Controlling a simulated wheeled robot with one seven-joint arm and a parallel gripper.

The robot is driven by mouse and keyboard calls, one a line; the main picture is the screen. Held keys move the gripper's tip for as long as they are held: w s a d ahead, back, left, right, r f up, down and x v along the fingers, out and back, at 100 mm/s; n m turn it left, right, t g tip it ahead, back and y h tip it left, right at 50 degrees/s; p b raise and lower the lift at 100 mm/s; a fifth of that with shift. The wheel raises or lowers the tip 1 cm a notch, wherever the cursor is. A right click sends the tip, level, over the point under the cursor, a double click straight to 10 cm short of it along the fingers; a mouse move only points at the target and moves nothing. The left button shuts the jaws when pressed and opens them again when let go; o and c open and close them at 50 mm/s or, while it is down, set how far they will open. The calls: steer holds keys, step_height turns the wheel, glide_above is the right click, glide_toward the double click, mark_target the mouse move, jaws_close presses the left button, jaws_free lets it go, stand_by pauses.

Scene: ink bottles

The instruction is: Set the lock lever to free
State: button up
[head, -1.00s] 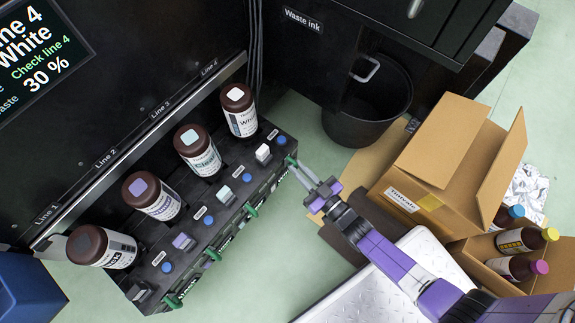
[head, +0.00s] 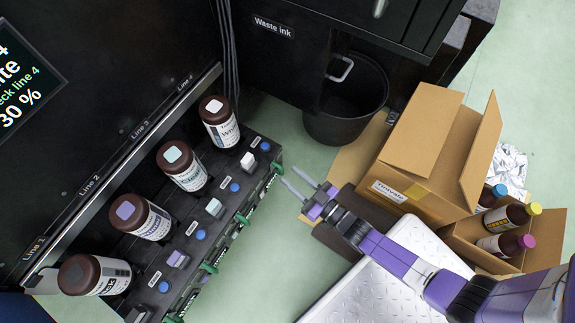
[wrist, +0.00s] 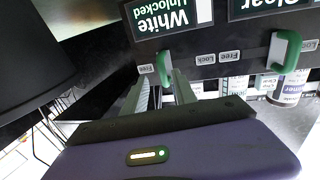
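The green lock lever of the White line (wrist: 163,68) shows in the wrist view on the black rack front, close to its Free label (wrist: 148,69) and away from its Lock label (wrist: 206,59). The panel label above it reads "White Unlocked" (wrist: 170,18), upside down. In the head view this lever (head: 278,168) is at the rack's far right end, below the White bottle (head: 220,122). My gripper (head: 289,175) is open and empty, its fingertips just short of the lever. In the wrist view the lever lies beyond and between the fingers (wrist: 161,88).
The Clear lever (wrist: 287,52) is to the right in the wrist view. Bottles of other lines stand along the rack (head: 183,166). A waste bin (head: 345,110), open carton (head: 430,140), bottle box (head: 500,235) and metal plate (head: 380,285) are nearby. Green floor is clear before the rack.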

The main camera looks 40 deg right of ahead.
steer(key=shift+s+d+p, duration=0.15)
steer(key=shift+s+p, duration=0.05)
steer(key=shift+s, duration=1.1)
steer(key=shift+s+d+p, duration=0.15)
steer(key=shift+s+p, duration=0.05)
steer(key=shift+s, duration=1.1)
